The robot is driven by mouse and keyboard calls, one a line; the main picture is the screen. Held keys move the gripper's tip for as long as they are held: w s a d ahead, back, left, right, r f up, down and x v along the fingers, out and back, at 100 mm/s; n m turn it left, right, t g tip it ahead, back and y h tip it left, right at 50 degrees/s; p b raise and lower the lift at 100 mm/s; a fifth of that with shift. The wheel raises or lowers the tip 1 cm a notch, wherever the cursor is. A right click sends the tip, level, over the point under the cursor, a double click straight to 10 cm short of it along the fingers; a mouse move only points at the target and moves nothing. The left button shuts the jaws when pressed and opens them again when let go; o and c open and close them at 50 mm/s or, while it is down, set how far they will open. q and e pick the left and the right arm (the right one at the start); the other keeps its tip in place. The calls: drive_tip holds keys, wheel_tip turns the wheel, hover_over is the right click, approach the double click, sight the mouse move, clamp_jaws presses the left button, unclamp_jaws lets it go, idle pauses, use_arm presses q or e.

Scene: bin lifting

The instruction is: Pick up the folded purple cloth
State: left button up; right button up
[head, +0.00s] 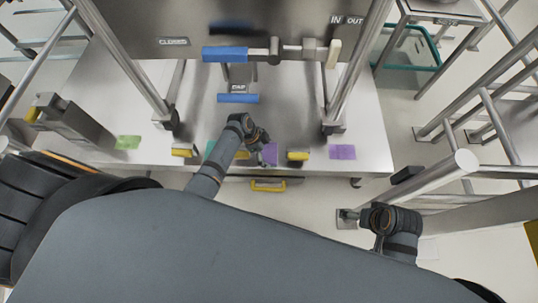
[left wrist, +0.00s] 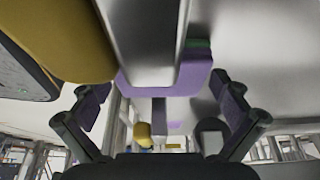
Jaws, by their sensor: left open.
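A purple cloth (head: 270,154) shows just right of my left gripper (head: 258,141), by the front edge of the steel bench. In the left wrist view, the purple cloth (left wrist: 196,76) lies ahead, between and beyond the spread fingers of my left gripper (left wrist: 163,108). The fingers are open and I see nothing held. A grey metal bar in front hides part of the cloth. Another purple cloth (head: 342,152) lies flat on the bench to the right. My right arm is low at the right; I cannot make out its fingers.
The steel bench (head: 368,125) carries a green cloth (head: 128,142) at left and yellow blocks (head: 298,156) along its front edge. A blue-handled bar (head: 225,54) and steel posts stand above it. A yellow handle (head: 268,186) is below the edge. Metal rails crowd the right.

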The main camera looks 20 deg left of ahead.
sight(272, 152)
use_arm(q)
drive_tip(key=shift+c, duration=0.4)
drive_tip(key=c, duration=0.7)
drive_tip(key=shift+r+p, duration=0.3)
wheel_tip(272, 152, up, 4)
drive_tip(key=shift+f+p, duration=0.2)
drive_tip(key=shift+p, duration=0.85)
drive_tip(key=shift+s+d+f+p, duration=0.15)
drive_tip(key=shift+s+d+p, duration=0.6)
drive_tip(key=shift+s, duration=2.15)
drive_tip(key=shift+s+d+f+p, duration=0.1)
drive_tip(key=shift+s+d+p, duration=0.65)
drive_tip(key=shift+s, duration=2.15)
drive_tip(key=shift+s+d+f+p, duration=0.15)
drive_tip(key=shift+s+d+p, duration=0.6)
drive_tip(key=shift+s, duration=2.15)
use_arm(e)
drive_tip(key=s+d+f+h, duration=0.1)
drive_tip(key=d+f, duration=0.3)
drive_tip(key=f, duration=0.9)
drive_tip(key=shift+s+d+f+g, duration=0.2)
drive_tip(key=shift+s+f+g, duration=0.15)
drive_tip(key=shift+s, duration=0.25)
use_arm(q)
drive_tip(key=shift+d, duration=0.25)
